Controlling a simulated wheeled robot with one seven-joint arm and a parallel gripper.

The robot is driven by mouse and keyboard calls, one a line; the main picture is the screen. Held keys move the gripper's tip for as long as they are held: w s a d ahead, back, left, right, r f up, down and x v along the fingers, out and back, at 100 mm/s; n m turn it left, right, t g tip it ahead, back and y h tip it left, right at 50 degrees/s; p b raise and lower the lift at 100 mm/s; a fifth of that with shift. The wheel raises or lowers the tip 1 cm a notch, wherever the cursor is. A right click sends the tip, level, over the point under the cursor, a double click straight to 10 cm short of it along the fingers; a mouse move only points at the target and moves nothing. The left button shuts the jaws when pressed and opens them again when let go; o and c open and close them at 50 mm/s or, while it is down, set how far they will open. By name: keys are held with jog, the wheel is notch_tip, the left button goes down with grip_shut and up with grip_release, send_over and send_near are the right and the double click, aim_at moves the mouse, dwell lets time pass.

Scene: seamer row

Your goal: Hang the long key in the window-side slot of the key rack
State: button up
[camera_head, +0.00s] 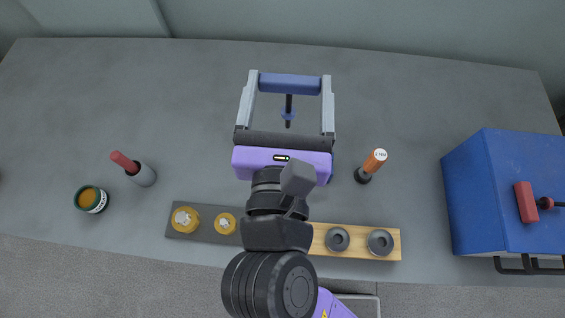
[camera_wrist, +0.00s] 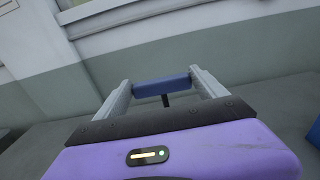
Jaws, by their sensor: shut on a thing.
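My gripper (camera_head: 291,82) reaches out over the grey worktop, its two grey fingers well apart. It is shut on a blue bar-shaped handle with a thin black shaft, which looks like the long key (camera_head: 289,86). The fingertips hold the bar at its two ends. The shaft has a small blue piece on it and points back toward the purple gripper body. In the wrist view the key (camera_wrist: 161,85) shows between the fingertips of my gripper (camera_wrist: 162,82), its shaft partly hidden by the gripper body. I cannot make out the key rack or its slots in either view.
A blue box (camera_head: 485,195) with a red-and-black item stands at right. An orange-handled tool (camera_head: 372,165) stands right of my gripper. A red-topped grey tool (camera_head: 140,173) and a tin (camera_head: 91,199) are at left. A board (camera_head: 205,232) with rings lies in front.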

notch_tip(320, 180, down, 20)
jog(key=shift+b, duration=1.15)
jog(key=shift+f, duration=0.15)
jog(key=o, duration=1.5)
jog(key=shift+r, duration=0.2)
jog(key=shift+s+f, duration=0.15)
jog(key=shift+s, duration=0.2)
jog(key=s+b, duration=0.2)
jog(key=s, duration=0.9)
jog(key=shift+s+a, duration=0.15)
jog(key=shift+a, duration=0.05)
